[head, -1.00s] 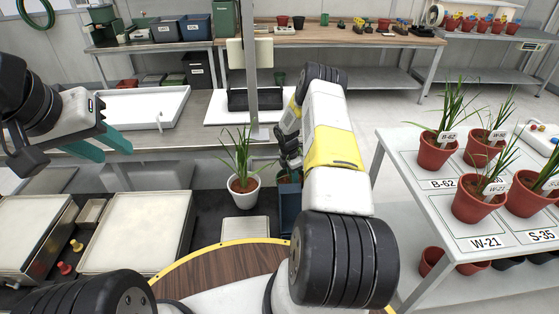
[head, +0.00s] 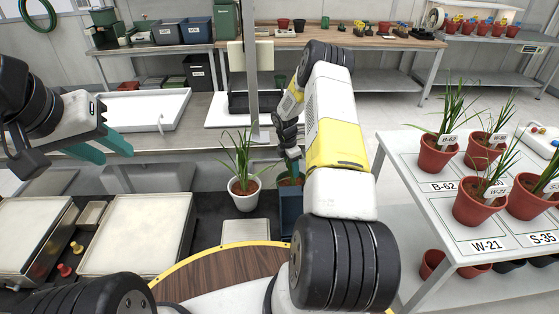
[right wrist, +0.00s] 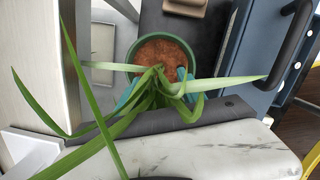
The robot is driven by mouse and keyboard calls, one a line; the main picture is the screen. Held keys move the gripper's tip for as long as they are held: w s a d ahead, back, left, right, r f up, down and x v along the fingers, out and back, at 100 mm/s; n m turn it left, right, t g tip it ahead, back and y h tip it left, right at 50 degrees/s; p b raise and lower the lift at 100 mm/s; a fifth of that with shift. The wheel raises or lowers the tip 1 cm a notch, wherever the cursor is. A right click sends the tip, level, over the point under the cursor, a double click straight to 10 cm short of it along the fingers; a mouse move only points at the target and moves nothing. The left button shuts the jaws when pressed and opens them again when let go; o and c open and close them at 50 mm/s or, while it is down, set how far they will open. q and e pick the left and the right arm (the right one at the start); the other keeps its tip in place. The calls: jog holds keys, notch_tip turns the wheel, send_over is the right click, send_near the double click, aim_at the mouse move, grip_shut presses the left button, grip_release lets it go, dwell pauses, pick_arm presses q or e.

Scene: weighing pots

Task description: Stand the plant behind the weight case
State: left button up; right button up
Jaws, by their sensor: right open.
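A plant with long green leaves in a green pot of brown soil (right wrist: 165,50) is below my right gripper in the right wrist view. In the head view its pot (head: 290,181) shows just beyond the blue weight case (head: 290,213), mostly hidden by my arm and the case. In the right wrist view the case (right wrist: 262,62), with a dark handle, is beside the pot. My right gripper (head: 293,163) is open, its teal fingertips (right wrist: 157,88) apart on either side of the leaves over the pot. My left gripper (head: 103,148) is open and empty, far left.
Another plant in a white pot (head: 243,192) stands left of the case, behind a pale square plate (head: 245,231). Large pale trays (head: 140,230) lie at left. A grey post (head: 251,80) rises behind. A table (head: 402,215) of red-potted plants is at right.

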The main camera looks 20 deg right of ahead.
jog(key=r, duration=0.4)
jog(key=shift+a+r, duration=0.35)
jog(key=shift+r, duration=0.05)
jog(key=s+a+r+m+t, duration=0.1)
jog(key=s+a+r+m, duration=0.15)
jog(key=r, duration=0.65)
jog(key=s+a+r+m+t, duration=0.1)
jog(key=s+a+r+m, duration=0.15)
jog(key=r, duration=0.65)
jog(key=s+a+r+m, duration=0.2)
jog(key=s+r+m, duration=0.1)
jog(key=r, duration=0.6)
jog(key=s+a+r+m+t+y, duration=0.2)
jog(key=s+a+r+m, duration=0.3)
jog(key=s+r, duration=0.7)
jog(key=s+a+m+t+y, duration=0.1)
jog(key=s+a+m, duration=0.1)
jog(key=s, duration=0.5)
jog(key=s+a+m+t+y, duration=0.1)
jog(key=s+a+m, duration=0.2)
jog(key=s, duration=0.4)
jog(key=shift+s+r+m, duration=0.35)
jog(key=shift+r+m, duration=0.05)
jog(key=shift+m, duration=0.1)
